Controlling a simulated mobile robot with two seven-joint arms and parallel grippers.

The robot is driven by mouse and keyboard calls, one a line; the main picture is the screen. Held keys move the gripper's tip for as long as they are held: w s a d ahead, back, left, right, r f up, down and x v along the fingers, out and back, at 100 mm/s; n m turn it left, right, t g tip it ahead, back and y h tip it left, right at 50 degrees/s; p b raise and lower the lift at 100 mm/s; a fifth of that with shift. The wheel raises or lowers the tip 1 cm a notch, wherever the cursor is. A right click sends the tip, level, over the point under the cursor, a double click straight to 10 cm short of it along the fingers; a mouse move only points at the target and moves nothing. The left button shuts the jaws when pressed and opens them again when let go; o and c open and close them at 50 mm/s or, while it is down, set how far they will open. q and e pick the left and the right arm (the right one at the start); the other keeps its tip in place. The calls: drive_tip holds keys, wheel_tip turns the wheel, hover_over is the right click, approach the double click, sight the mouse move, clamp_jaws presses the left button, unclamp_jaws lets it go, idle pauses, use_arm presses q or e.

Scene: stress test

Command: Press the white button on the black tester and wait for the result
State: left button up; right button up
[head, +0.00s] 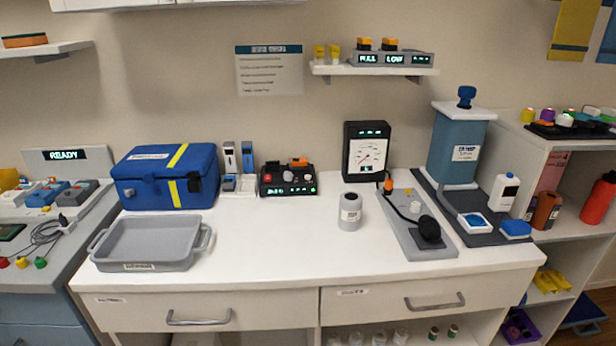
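A small black box (288,188), which looks like the black tester, sits at the back of the white counter, right of the blue case. It has a red button (267,178) on its left and a white button (308,177) on its right. Green characters glow on its front display, too small to read. An orange piece (299,162) rests at its top. Neither of my grippers is in the head view, and nothing touches the box.
A blue case (150,185) and a grey tray (147,243) stand at left. A grey canister (349,212), a black gauge (352,176) and a grey plate with a black knob (429,232) stand at right. The counter (275,245) in front of the black box is clear.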

clamp_jaws()
idle(1.3)
